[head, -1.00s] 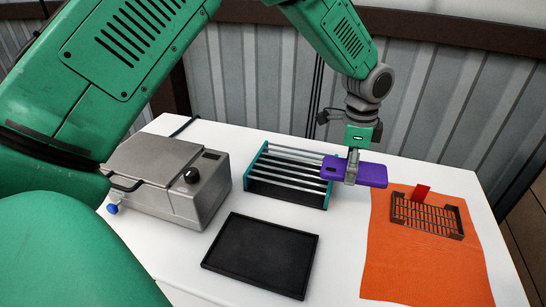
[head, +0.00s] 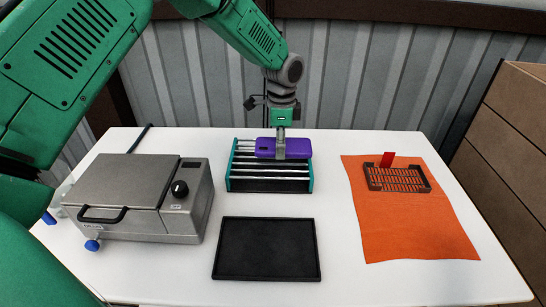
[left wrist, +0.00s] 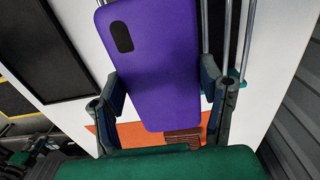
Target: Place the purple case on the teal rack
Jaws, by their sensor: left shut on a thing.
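The purple case (head: 265,147) is held flat in my left gripper (head: 281,151), over the back right part of the teal rack (head: 311,178). The rack has teal end panels, several light metal bars and a dark base. The case hides part of its back bars; I cannot tell whether it touches them. In the left wrist view the purple case (left wrist: 160,65), with its dark camera patch, lies between the two fingers of my left gripper (left wrist: 166,98). Some rack bars (left wrist: 227,40) show beside it. My right gripper is in neither view.
A grey metal appliance (head: 120,190) with a black knob stands left of the rack. A black tray (head: 266,275) lies in front of the rack. Brown boxes (head: 510,130) stand beyond.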

